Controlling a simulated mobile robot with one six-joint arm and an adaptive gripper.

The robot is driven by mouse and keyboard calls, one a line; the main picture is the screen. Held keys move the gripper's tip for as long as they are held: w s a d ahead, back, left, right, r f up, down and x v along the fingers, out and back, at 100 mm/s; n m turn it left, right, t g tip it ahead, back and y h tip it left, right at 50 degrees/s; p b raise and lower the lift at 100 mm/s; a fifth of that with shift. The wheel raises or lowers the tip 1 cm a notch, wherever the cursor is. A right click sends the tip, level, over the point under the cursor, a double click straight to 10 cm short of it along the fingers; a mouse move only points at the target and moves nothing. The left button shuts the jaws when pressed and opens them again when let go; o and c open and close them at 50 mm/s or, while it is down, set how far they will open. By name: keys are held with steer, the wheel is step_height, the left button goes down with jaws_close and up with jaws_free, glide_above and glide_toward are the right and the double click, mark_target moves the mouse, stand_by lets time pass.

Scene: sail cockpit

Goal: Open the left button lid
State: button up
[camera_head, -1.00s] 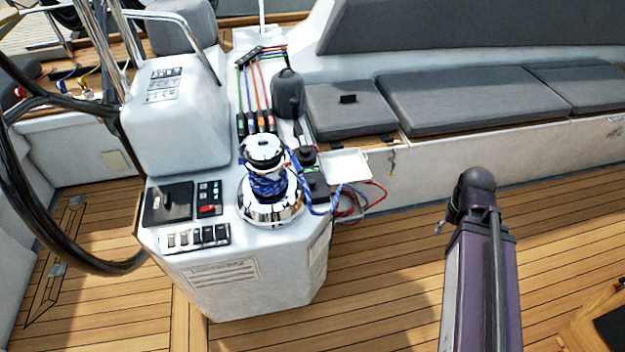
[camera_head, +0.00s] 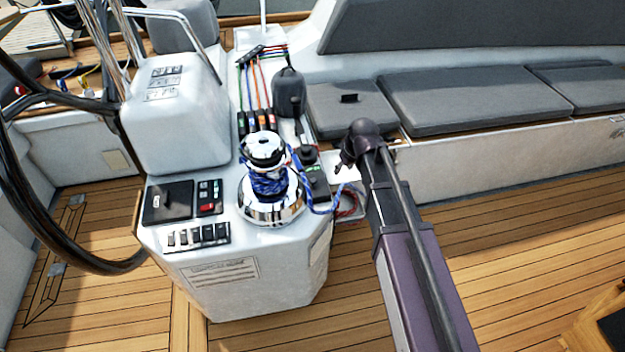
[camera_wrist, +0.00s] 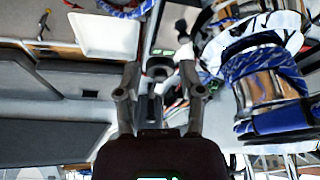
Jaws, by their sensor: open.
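Two dark round button covers stand on the white console to the right of the chrome winch in the head view. The upper one (camera_head: 307,154) and the lower one (camera_head: 317,181) have a small green-marked label between them. I cannot tell for sure which is the left button lid. My gripper (camera_head: 346,165) is at the console's right side, close to these covers. In the wrist view my gripper (camera_wrist: 160,93) is open and empty, its two fingers apart. A dark round cover (camera_wrist: 158,68) shows between and beyond the fingertips, apart from them.
The chrome winch (camera_head: 270,190) with blue rope stands left of the covers. A white tray (camera_wrist: 105,35) is beside my gripper in the wrist view. A black bag (camera_head: 288,93) and grey seat cushions (camera_head: 470,100) lie behind. The wooden floor (camera_head: 540,230) is clear.

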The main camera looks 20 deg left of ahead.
mark_target(312, 181)
steer(key=a+n, duration=0.1)
steer(key=a, duration=0.5)
steer(key=shift+a+y, duration=0.2)
steer(key=shift+y, duration=0.2)
steer(key=shift+w, duration=0.1)
steer(key=b+x, duration=1.3)
steer(key=shift+w+f, duration=0.2)
steer(key=shift+f, duration=0.1)
steer(key=shift+c, duration=0.2)
jaws_close()
steer(key=shift+a, duration=0.25)
steer(key=shift+s, duration=0.15)
